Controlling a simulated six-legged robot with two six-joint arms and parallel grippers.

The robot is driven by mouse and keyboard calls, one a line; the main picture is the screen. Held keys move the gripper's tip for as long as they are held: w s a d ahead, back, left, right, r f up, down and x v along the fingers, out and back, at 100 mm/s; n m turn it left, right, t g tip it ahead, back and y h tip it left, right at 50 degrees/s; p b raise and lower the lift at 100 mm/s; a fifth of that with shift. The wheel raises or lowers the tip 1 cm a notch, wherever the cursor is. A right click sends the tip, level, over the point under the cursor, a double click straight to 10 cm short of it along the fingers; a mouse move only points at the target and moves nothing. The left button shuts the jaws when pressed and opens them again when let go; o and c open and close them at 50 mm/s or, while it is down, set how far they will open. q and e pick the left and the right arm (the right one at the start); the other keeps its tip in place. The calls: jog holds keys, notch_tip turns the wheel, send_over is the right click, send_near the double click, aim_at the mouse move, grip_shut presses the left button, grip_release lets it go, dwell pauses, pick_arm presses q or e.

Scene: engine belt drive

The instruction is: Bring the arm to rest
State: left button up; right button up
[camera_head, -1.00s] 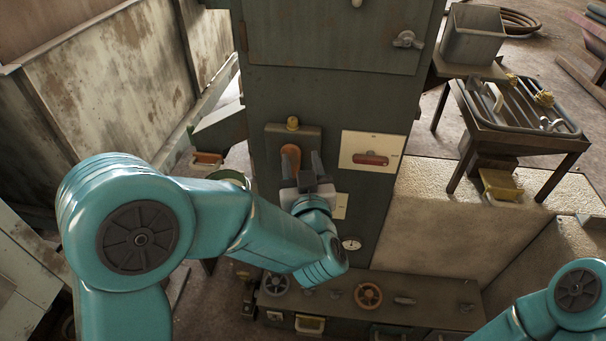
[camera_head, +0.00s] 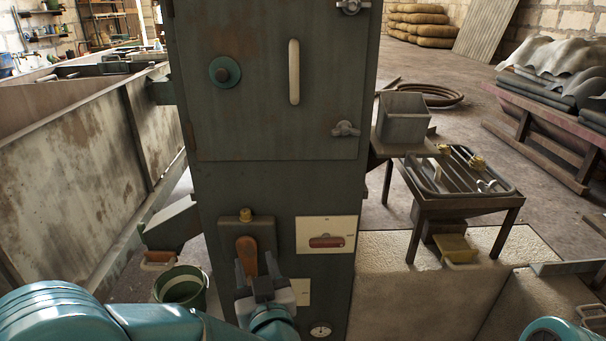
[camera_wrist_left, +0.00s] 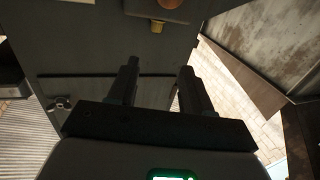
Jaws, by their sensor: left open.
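My left gripper (camera_head: 263,289) is open in front of the lower part of the tall grey-green cabinet (camera_head: 270,185). Its fingers point up, just below an orange-brown lever handle (camera_head: 247,257) on a dark plate. Nothing shows between the fingers. In the left wrist view the two dark fingers (camera_wrist_left: 157,88) stand apart, with the cabinet face behind them. My left arm (camera_head: 60,315) comes in from the lower left. A bit of teal at the bottom right edge (camera_head: 556,331) is my right arm; its gripper is out of view.
A white panel with a red handle (camera_head: 327,242) is right of the lever. A green bucket (camera_head: 182,287) stands left of the cabinet. A rusty wall panel (camera_head: 70,175) runs along the left.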

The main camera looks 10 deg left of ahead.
pick_arm(q)
jog(key=a+f+m+g+p, duration=0.1)
jog(key=a+f+g+p, duration=0.35)
jog(key=a+f, duration=0.65)
jog(key=s+d+f+m+g+h+p, duration=0.1)
jog(key=s+f+g+h, duration=0.1)
jog(key=s+f, duration=0.3)
jog(key=s+d+f+g+h+p, duration=0.1)
jog(key=s+f+g+h+p, duration=0.15)
jog(key=f, duration=0.55)
jog(key=s+d+f+g+h, duration=0.3)
jog(key=s+d, duration=0.2)
jog(key=s, duration=0.3)
jog(key=s+d+f+m+g+h, duration=0.1)
jog(key=s+d+f+g+h, duration=0.2)
jog(key=s, duration=0.5)
jog(key=d+g+h, duration=0.1)
jog(key=d, duration=0.1)
jog(key=shift+d+b, duration=0.3)
jog(key=shift+b, duration=0.05)
jog(key=shift+f, duration=0.1)
jog(key=shift+w, duration=0.1)
jog(key=shift+c, duration=0.3)
